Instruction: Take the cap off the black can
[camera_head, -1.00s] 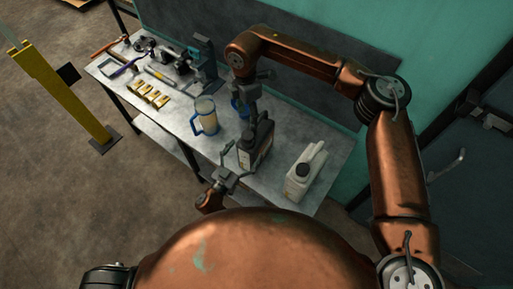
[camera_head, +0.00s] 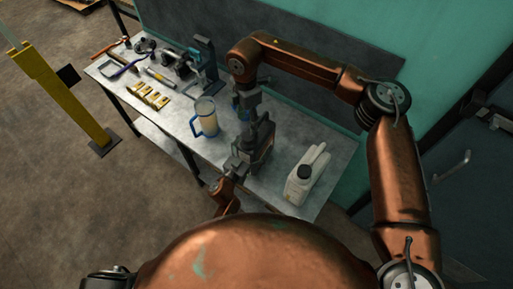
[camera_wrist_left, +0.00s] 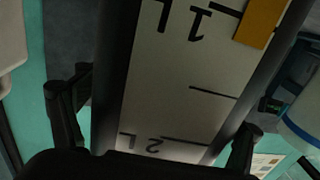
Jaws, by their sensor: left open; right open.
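The black can (camera_head: 264,138) stands on the grey bench. Its pale label with volume marks (camera_wrist_left: 180,80) fills the middle of the left wrist view. My left gripper (camera_head: 242,158) is at the can's near side in the head view. Its open fingers (camera_wrist_left: 152,128) lie on either side of the can in the wrist view; I cannot tell whether they touch it. The can's cap cannot be made out, as the grippers cover that area.
A white jug with a dark cap (camera_head: 302,180) stands right of the can. A clear mug with a blue handle (camera_head: 206,118) stands to its left. Brass blocks (camera_head: 150,96) and tools lie farther left. A bit of blue (camera_head: 236,103) shows beside my right gripper.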

